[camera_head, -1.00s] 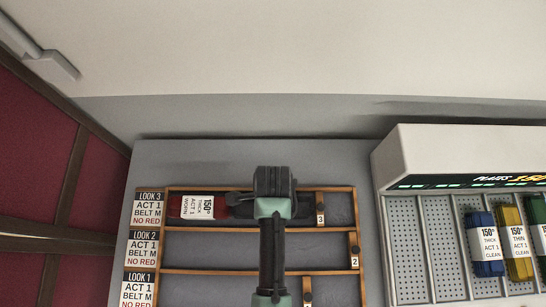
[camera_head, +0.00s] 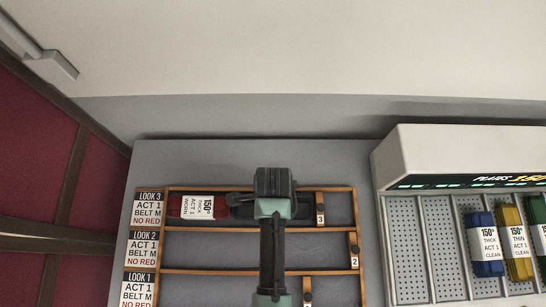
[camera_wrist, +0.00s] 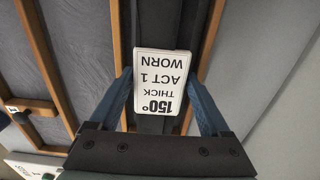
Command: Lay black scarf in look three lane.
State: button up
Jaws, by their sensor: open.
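A black scarf (camera_wrist: 160,80) with a white label reading 150° THICK ACT 1 WORN lies between my blue fingers in the wrist view. My gripper (camera_wrist: 158,78) is open, one finger on each side of it. The wooden rails of the look three lane (camera_head: 342,189) run on both sides of it. In the head view my gripper (camera_head: 273,182) is over the middle of this top lane and hides most of the scarf.
A red scarf (camera_head: 177,206) with a white label lies at the left end of the look three lane. Number tag 3 (camera_head: 320,215) stands at its right. The look two lane (camera_head: 215,248) looks bare. A rack at right holds blue (camera_head: 483,225), yellow (camera_head: 509,220) and green scarves.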

notch_tip(320, 180, up, 12)
jog(key=shift+f, duration=0.2)
